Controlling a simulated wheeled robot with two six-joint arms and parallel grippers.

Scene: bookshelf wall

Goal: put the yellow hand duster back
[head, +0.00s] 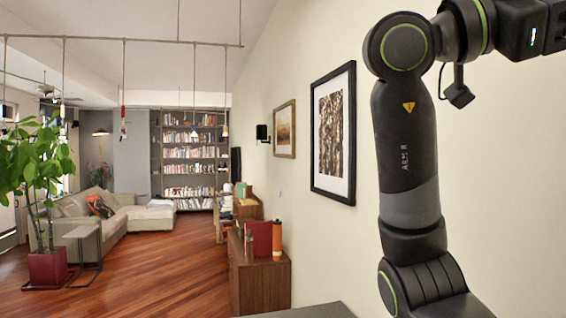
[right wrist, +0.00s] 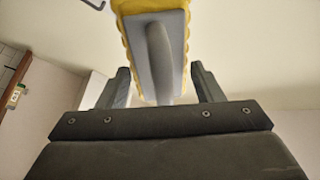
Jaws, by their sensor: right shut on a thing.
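The yellow hand duster (right wrist: 155,45) shows at the top of the right wrist view, with a grey back plate, a grey handle and a fluffy yellow rim. My right gripper (right wrist: 160,88) is shut on its handle, with one dark finger on each side. The duster's upper end is cut off by the frame edge. In the head view my right arm rises on the right side, and its gripper is out of frame. My left gripper is not in view.
A cream wall with framed pictures (head: 333,133) runs along the right. A wooden cabinet (head: 262,285) with an orange bottle (head: 277,239) stands along it. A grey surface edge (head: 310,311) shows at the bottom. A bookshelf (head: 190,160) stands far back; open wooden floor (head: 165,265) lies ahead.

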